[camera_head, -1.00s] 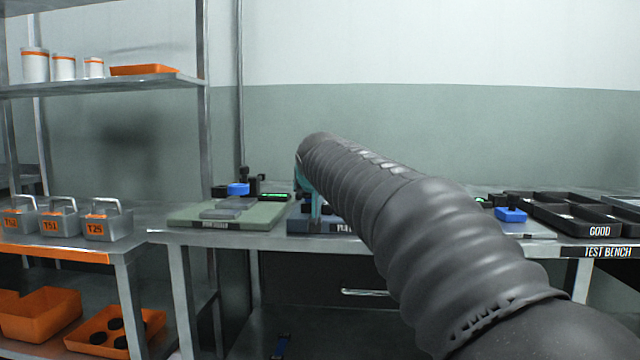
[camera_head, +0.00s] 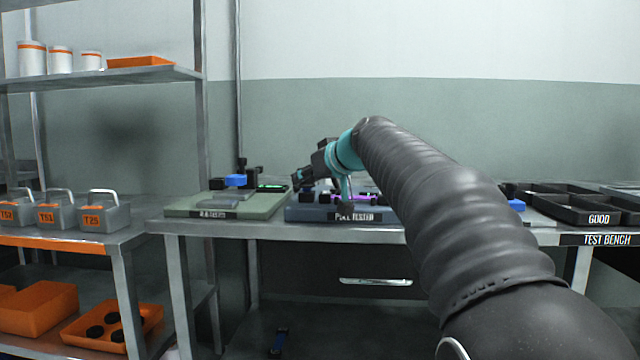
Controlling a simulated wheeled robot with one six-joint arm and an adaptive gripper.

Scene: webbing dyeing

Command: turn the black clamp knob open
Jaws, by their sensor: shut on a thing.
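My gripper (camera_head: 300,180) reaches out over the bench, with black fingers beyond a teal wrist. It points left and down and is shut on a small dark thing at the left end of the pull tester, which I take to be the black clamp knob; the fingers mostly hide it. The pull tester (camera_head: 300,214) is a blue-grey base with a label on its front edge. Several black parts stand on it, one (camera_head: 306,197) just below my fingertips and one at its right (camera_head: 392,198). A thin purple strip (camera_head: 366,198) shows between them.
Left of the tester is a green board (camera_head: 190,211) with a blue-topped device (camera_head: 236,181). Black trays (camera_head: 575,214) are at the right. Grey tins (camera_head: 104,217) stand on the left rack.

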